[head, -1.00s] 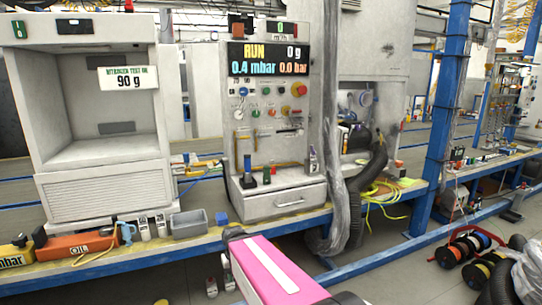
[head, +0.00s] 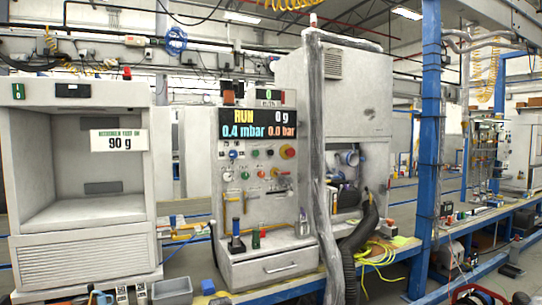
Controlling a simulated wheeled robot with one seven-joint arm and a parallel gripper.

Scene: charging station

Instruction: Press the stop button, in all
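The grey control panel (head: 262,195) stands on the workbench near the middle of the head view. Its screen (head: 258,123) reads RUN, 0 g, 0.4 mbar and 0.0 bar. No label reading "stop" is legible. My gripper is not in view, and nothing visible touches the panel.
A white open-fronted cabinet (head: 85,250) marked 90 g stands left of the panel. A grey vertical pipe (head: 325,190) and a black hose (head: 350,250) stand close on the panel's right. A blue post (head: 428,150) is further right. The space before the panel looks clear.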

